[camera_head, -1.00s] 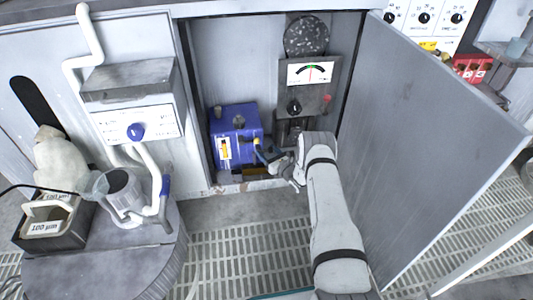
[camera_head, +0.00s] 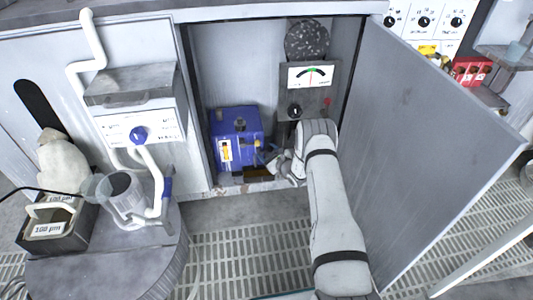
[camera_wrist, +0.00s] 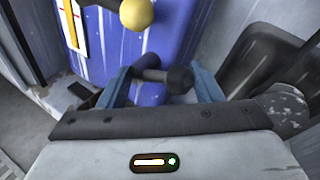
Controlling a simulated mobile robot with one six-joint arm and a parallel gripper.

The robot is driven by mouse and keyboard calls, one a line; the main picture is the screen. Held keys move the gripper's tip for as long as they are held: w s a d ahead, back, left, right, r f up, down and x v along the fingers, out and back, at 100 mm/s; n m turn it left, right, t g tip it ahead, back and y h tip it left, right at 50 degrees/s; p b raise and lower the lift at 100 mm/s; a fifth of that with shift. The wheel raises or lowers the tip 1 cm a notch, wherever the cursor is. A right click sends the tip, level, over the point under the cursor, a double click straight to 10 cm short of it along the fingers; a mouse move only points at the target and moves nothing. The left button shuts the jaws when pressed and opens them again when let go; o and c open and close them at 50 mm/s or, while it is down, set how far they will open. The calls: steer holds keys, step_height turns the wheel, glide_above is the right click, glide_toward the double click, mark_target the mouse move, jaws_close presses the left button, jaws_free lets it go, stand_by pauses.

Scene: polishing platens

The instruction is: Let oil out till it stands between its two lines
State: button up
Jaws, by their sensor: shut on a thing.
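The blue oil tank (camera_head: 236,124) stands on the cabinet floor. Its sight gauge (camera_head: 224,151), a white plate with a yellow-orange column, also shows at the upper left of the wrist view (camera_wrist: 72,22); the oil level against its lines is too small to read surely. A yellow ball knob (camera_wrist: 136,13) sticks out of the tank front above my gripper. My gripper (camera_wrist: 162,86) has its blue fingers around a dark tap handle (camera_wrist: 178,79) low on the tank front, and is shut on it. In the head view my gripper (camera_head: 274,163) is at the tank's lower right.
The cabinet door (camera_head: 430,130) stands open at right of my arm. A dial panel (camera_head: 312,76) is on the cabinet's back wall. A dark tray (camera_head: 259,174) lies below the tap. A grated floor (camera_head: 245,245) lies in front. A round table with a jug stands at left.

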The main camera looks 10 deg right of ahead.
steer(key=shift+w+d+r, duration=0.1)
steer(key=shift+d, duration=0.15)
steer(key=o, duration=0.7)
steer(key=shift+c, duration=0.2)
steer(key=shift+o, duration=1.3)
steer(key=shift+a, duration=0.1)
steer(key=p+v, duration=0.2)
steer(key=v, duration=0.5)
steer(key=shift+s+p, duration=0.35)
steer(key=shift+s, duration=0.05)
